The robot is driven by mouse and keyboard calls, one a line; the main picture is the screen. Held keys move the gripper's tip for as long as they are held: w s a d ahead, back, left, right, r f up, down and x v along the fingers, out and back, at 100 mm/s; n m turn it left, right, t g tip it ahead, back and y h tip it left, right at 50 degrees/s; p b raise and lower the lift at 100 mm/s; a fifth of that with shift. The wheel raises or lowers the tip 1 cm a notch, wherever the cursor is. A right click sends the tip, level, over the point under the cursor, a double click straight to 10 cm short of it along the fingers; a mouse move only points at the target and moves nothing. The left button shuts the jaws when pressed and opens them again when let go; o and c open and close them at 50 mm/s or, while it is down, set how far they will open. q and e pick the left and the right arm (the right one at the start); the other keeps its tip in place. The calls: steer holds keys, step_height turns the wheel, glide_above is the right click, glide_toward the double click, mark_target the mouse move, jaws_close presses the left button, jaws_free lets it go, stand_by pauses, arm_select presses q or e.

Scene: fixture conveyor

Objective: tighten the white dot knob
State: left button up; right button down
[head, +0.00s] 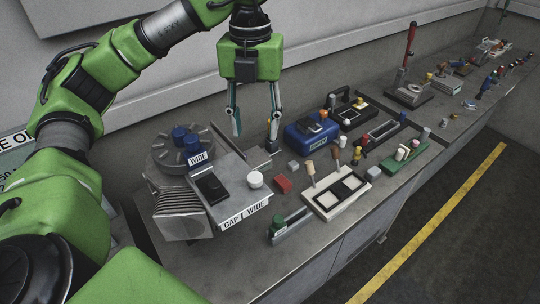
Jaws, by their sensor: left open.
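My left gripper (254,138) hangs from above with its fingers apart, pointing down and empty. It is above and behind the grey fixture on the bench. A white knob (255,180) stands on the right part of that fixture, in front of and below the gripper, with clear space between them. I cannot make out a white dot on any knob. My right gripper is not in view.
More fixtures continue along the bench. A wall (330,30) runs behind.

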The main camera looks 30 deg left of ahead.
arm_select(q)
glide_above(255, 177)
steer(key=f, duration=0.8)
steer(key=shift+w+b, duration=0.2)
steer(key=shift+b, duration=0.15)
steer(key=f+p, duration=0.1)
steer(key=f, duration=0.2)
steer(key=shift+s+a+f, duration=0.1)
steer(key=shift+s+f, duration=0.1)
steer(key=shift+f+p, duration=0.35)
steer(key=shift+f, duration=0.35)
steer(key=shift+w+f, duration=0.1)
steer(key=shift+f, duration=0.1)
steer(key=c, duration=1.1)
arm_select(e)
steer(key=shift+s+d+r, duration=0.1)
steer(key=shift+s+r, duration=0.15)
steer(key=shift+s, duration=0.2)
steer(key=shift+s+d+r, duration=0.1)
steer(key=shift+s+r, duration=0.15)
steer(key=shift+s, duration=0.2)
